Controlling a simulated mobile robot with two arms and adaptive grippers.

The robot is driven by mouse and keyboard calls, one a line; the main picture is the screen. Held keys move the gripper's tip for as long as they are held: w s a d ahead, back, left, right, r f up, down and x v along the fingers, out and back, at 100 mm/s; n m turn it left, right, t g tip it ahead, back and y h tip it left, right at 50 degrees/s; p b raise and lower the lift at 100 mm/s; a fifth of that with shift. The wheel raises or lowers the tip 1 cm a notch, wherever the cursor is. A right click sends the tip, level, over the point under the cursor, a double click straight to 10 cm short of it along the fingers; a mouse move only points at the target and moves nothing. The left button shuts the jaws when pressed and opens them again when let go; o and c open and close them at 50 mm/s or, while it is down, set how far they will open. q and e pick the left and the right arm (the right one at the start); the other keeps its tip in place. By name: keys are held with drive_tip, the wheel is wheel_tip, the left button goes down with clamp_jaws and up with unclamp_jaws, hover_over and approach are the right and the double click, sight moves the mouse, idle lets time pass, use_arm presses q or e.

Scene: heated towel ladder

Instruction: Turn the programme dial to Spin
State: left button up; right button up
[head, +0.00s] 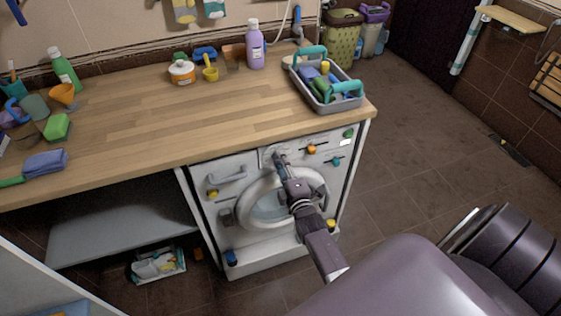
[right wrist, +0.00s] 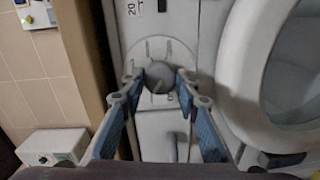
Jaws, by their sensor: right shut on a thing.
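The washing machine (head: 265,258) stands under the wooden counter, with its round door (head: 246,212) on the front. My right gripper (head: 276,157) reaches to the upper front panel and mostly covers the dial in the head view. In the right wrist view, the programme dial (right wrist: 158,76) is a round grey knob on a pale plate with dark tick marks. The fingertips of my right gripper (right wrist: 158,83) are shut on the knob from both sides. I cannot read which mark the dial points to. My left gripper is not in view.
An orange knob (head: 311,149) and a green button (head: 349,133) sit right of the dial. A drawer handle (head: 228,176) is on the left. The counter (head: 150,126) holds bottles and a grey caddy (head: 342,104). Floor (head: 400,160) to the right is clear.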

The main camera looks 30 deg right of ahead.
drive_tip(key=shift+s+f+m+t+y+b, duration=0.15)
drive_tip(key=shift+m+b, duration=0.75)
drive_tip(key=shift+m, duration=4.35)
drive_tip(key=shift+w+f+m+t+y+b, duration=0.2)
drive_tip(key=shift+m+b, duration=0.7)
drive_tip(key=shift+m, duration=4.3)
drive_tip(key=shift+s+r+m+t+y+b, duration=0.2)
drive_tip(key=shift+m+b, duration=0.7)
drive_tip(key=shift+m, duration=4.35)
drive_tip(key=shift+f, duration=0.1)
drive_tip(key=o, duration=1.2)
drive_tip(key=shift+d, duration=0.1)
drive_tip(key=shift+c, duration=0.2)
